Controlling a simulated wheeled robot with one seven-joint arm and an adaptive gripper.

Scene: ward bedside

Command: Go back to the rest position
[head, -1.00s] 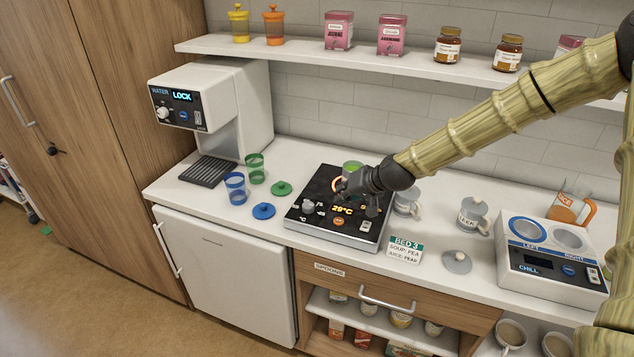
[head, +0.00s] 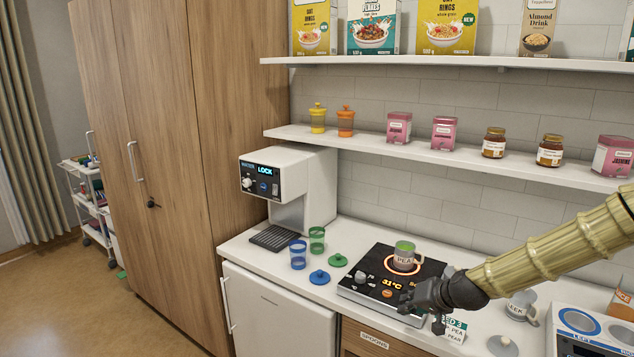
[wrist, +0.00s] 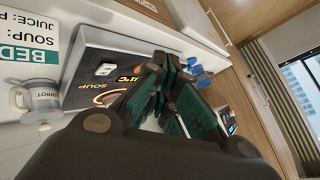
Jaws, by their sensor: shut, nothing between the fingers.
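My gripper (head: 432,306) is at the front right corner of the black hot plate (head: 370,276), above the counter edge. It is shut and empty. In the wrist view, the dark green finger pads (wrist: 170,98) are close together in front of the plate. The plate's display reads 31°C.
Blue and green cups (head: 298,254) and their loose lids (head: 319,277) are left of the plate. The water dispenser (head: 290,185) is farther left. The chiller (head: 590,330) is at the right. Shelves (head: 450,160) with jars and tins run above the counter.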

